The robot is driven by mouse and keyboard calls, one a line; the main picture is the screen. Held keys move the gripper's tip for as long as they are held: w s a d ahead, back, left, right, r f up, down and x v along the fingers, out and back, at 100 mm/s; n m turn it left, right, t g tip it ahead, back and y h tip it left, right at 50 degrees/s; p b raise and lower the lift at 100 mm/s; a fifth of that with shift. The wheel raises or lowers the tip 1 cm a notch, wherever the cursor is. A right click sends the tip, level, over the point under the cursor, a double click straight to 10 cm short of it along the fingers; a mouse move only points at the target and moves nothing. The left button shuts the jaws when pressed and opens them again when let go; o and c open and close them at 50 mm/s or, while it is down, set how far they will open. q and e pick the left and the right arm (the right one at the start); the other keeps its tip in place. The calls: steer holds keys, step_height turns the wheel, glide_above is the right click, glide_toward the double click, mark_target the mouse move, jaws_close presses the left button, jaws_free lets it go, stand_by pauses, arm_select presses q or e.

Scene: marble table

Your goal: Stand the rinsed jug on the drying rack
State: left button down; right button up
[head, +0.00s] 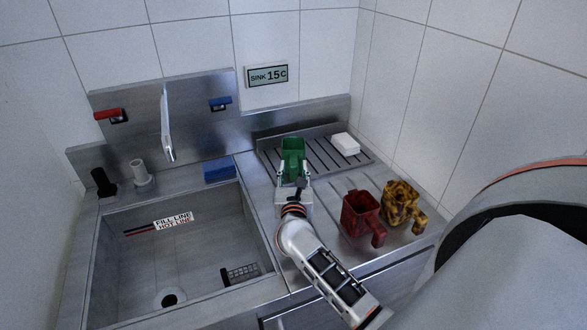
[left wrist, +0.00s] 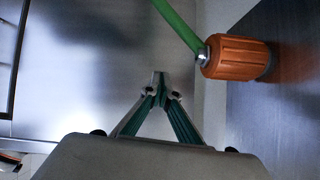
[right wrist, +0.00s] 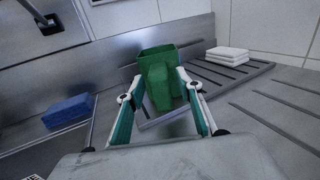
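A green jug (head: 293,146) stands at the near left part of the drying rack (head: 325,154), looking upright. My right gripper (head: 293,182) is just in front of it. In the right wrist view, the fingers (right wrist: 159,76) are spread on either side of the green jug (right wrist: 160,62), with its handle side between them; the left finger looks apart from it. A dark red jug (head: 358,212) and a mottled yellow-brown jug (head: 401,204) stand on the ridged drainboard to the right. My left gripper (left wrist: 160,88) is shut and empty in its wrist view, outside the head view.
A spout (head: 167,125) rises at the back. An orange hose fitting (left wrist: 237,57) is near my left gripper.

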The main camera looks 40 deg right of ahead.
steer(key=b+v, duration=0.1)
steer(key=v, duration=1)
steer(key=shift+s+f, duration=0.1)
steer(key=shift+s, duration=0.05)
